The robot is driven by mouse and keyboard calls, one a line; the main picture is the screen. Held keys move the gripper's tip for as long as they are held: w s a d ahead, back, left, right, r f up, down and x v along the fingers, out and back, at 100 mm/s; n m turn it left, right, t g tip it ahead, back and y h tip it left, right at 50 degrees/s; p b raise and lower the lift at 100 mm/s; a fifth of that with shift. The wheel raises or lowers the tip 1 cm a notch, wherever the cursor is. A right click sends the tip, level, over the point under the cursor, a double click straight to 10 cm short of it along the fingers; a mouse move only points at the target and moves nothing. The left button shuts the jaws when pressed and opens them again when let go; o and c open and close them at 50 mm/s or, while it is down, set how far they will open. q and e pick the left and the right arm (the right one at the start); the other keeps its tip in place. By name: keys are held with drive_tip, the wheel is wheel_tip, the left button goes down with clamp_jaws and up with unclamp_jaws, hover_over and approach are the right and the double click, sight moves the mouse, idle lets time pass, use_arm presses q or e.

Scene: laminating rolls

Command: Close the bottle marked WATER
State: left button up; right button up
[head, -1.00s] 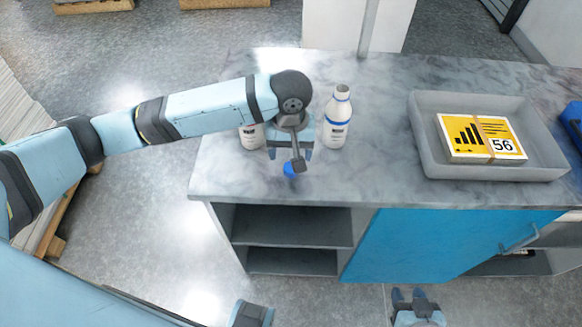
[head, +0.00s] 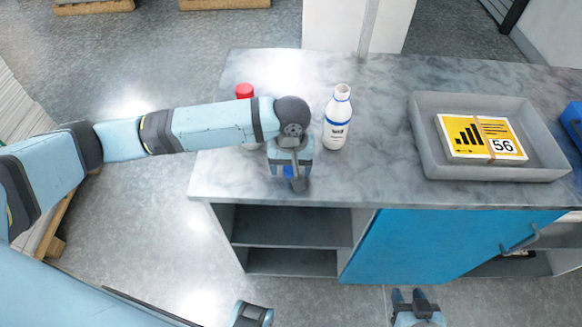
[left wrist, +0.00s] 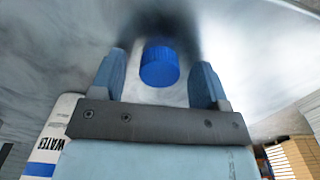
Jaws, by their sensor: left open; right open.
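A white bottle (head: 337,122) with a blue band stands upright and uncapped on the counter; its label is too small to read in the head view. In the left wrist view a white bottle (left wrist: 46,140) marked WATER, with a blue stripe, shows partly at the left edge. A blue screw cap (left wrist: 160,66) lies on the counter; it also shows in the head view (head: 288,172), partly hidden. My left gripper (head: 290,178) points down over it, open, one finger on each side. My right gripper (head: 418,299) is open and empty, in front of the cabinet.
A red-capped bottle (head: 245,92) stands behind my left arm, mostly hidden. A grey tray (head: 425,145) with a yellow box (head: 482,138) numbered 56 sits on the right. The counter (head: 385,180) between bottle and tray is clear; its front edge is close to the cap.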

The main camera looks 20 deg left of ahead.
sight(291, 168)
use_arm(q)
drive_tip(key=shift+c, duration=0.5)
drive_tip(key=c, duration=0.9)
drive_tip(key=shift+r, duration=0.1)
wheel_tip(291, 168, up, 20)
drive_tip(key=p, duration=0.1)
